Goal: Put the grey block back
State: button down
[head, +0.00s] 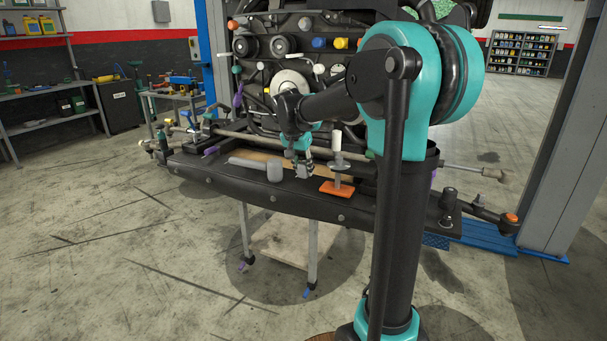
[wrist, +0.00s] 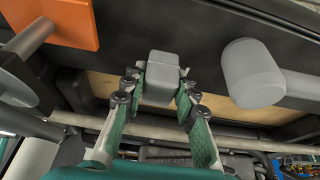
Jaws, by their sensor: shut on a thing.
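The grey block (wrist: 162,70) is a small box with rounded edges, held between the fingertips of my gripper (wrist: 158,92) in the wrist view. The fingers touch it on its left and right sides. In the head view my gripper (head: 303,167) points down over the black crossmember (head: 220,177); I cannot make out the block clearly there. In the wrist view a dark surface and a tan board (wrist: 215,107) lie behind the block. I cannot tell whether the block touches the surface.
A grey cylinder with a bar (head: 274,172) lies just left of my gripper. An orange plate (head: 338,188) with an upright white-topped post (head: 337,143) stands close on the right. The engine (head: 325,60) is behind. A blue lift post (head: 212,50) rises at the back.

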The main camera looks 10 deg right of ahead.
jog(key=shift+f, duration=1.1)
jog(key=shift+f, duration=0.15)
jog(key=c, duration=1.2)
grip_release()
jog(key=v, duration=1.2)
jog(key=shift+r, duration=0.2)
